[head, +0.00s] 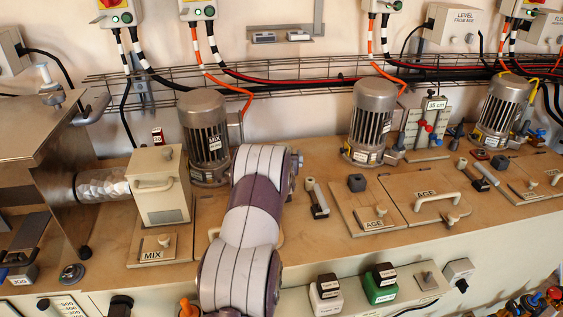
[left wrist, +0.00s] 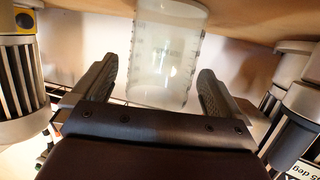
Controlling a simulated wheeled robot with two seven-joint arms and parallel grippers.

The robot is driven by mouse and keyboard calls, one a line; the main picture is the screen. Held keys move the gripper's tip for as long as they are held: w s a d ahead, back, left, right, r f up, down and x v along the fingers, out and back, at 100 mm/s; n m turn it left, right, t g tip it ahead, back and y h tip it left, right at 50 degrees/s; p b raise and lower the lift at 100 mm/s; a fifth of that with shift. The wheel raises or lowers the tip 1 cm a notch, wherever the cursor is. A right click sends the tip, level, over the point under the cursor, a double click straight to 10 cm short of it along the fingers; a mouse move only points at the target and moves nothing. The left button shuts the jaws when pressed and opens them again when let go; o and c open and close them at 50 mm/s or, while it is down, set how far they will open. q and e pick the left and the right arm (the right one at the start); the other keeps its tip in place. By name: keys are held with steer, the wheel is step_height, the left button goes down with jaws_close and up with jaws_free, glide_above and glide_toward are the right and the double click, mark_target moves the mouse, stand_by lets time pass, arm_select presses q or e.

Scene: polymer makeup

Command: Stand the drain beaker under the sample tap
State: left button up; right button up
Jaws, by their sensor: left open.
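A clear, translucent beaker with faint markings (left wrist: 166,45) shows in the left wrist view, between the two fingers of my left gripper (left wrist: 158,72). The fingers are open, one on each side of the beaker, with a visible gap on both sides. In the head view my left arm comes up from the bottom middle and hides its own gripper and the beaker. I cannot pick out the sample tap with certainty in either view. My right gripper is in neither view.
A grey motor (head: 207,138) stands just behind my arm, with a cream MIX box (head: 160,186) to its left. Another motor (head: 370,122) and hatches marked AGE (head: 428,198) are to the right. A wire cable tray (head: 290,72) runs along the wall.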

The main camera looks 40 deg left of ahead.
arm_select(q)
steer(key=shift+w+a+f, duration=0.25)
steer(key=shift+w+a, duration=0.15)
steer(key=shift+w, duration=0.1)
steer(key=shift+s+d+r, duration=0.1)
steer(key=shift+c, duration=1.2)
steer(key=c, duration=0.9)
